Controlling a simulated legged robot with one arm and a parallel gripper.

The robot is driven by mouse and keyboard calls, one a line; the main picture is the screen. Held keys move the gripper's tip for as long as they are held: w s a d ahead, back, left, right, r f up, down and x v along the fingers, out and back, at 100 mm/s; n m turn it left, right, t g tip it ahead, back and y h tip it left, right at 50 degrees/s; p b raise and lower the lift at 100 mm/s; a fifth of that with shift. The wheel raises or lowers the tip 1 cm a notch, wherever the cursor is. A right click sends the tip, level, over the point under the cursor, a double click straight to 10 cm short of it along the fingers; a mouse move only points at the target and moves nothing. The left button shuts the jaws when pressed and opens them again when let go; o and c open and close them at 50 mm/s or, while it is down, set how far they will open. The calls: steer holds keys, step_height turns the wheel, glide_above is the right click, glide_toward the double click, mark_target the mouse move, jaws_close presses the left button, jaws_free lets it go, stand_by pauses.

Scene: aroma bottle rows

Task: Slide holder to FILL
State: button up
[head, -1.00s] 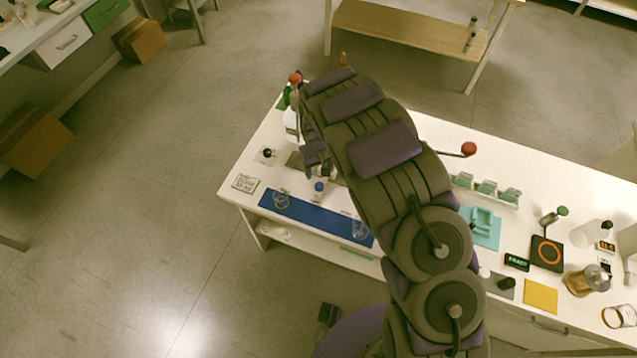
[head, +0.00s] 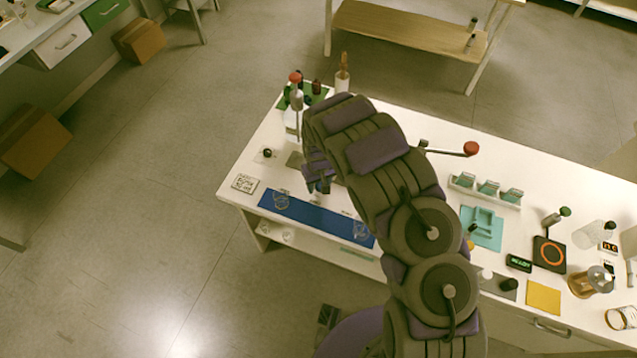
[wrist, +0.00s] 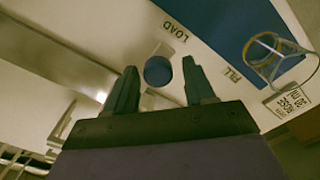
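My gripper (head: 319,184) is low over the white bench, behind the blue mat. In the wrist view its two fingers (wrist: 159,64) are apart, with a round blue cap (wrist: 158,71) between them. A gap shows on each side of the cap. Below it, whatever carries the cap is mostly hidden, so I cannot make out the holder clearly. A LOAD label (wrist: 174,30) is printed just above the cap in the wrist view. A FILL label (wrist: 233,74) is farther right, near the mat edge. In the head view my gripper mostly hides the capped bottle.
A glass beaker (wrist: 277,60) stands on the blue mat (head: 312,217) near the FILL label; another glass is at the mat's right end. A printed card (head: 244,184) lies left of the mat. A red-topped dispenser (head: 295,92) stands behind my gripper.

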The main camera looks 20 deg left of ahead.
steer(key=shift+d, duration=0.2)
steer(key=c, duration=0.5)
jaws_close()
steer(key=shift+a, duration=0.1)
steer(key=a+b, duration=0.1)
steer(key=a, duration=0.2)
steer(key=a+b, duration=0.1)
steer(key=a, duration=0.3)
steer(key=a+b, duration=0.1)
steer(key=a, duration=0.2)
steer(key=shift+w+a+f, duration=0.15)
steer(key=shift+w+a, duration=0.1)
steer(key=shift+w, duration=0.1)
steer(key=shift+a, duration=0.25)
steer(key=shift+w+r, duration=0.1)
steer(key=shift+r, duration=0.15)
steer(key=shift+a, duration=0.1)
